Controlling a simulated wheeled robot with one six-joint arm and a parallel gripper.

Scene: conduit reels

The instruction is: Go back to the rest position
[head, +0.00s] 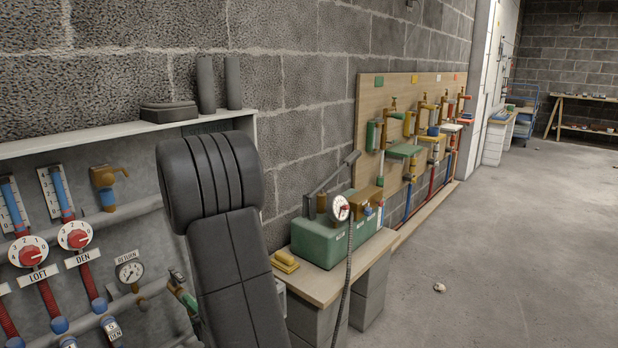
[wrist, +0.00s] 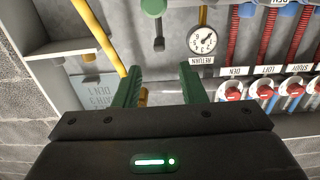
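My gripper (wrist: 158,80) shows in the wrist view as two green fingers standing apart with nothing held between them. It faces the grey manifold panel (head: 88,175), with the RETURN gauge (wrist: 202,40) ahead and to the right of the fingers. That gauge (head: 130,272) also shows in the head view. My dark arm stands upright in front of the panel's right part in the head view and hides some of it. I cannot clearly make out the gripper in the head view.
Red dials (head: 28,251) and pipes fill the panel. A shelf (head: 130,130) above bears dark items. To the right, a bench (head: 322,283) holds a green pump box (head: 325,243). A wooden valve board (head: 367,140) stands beyond. The concrete floor (head: 500,255) at right is mostly clear.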

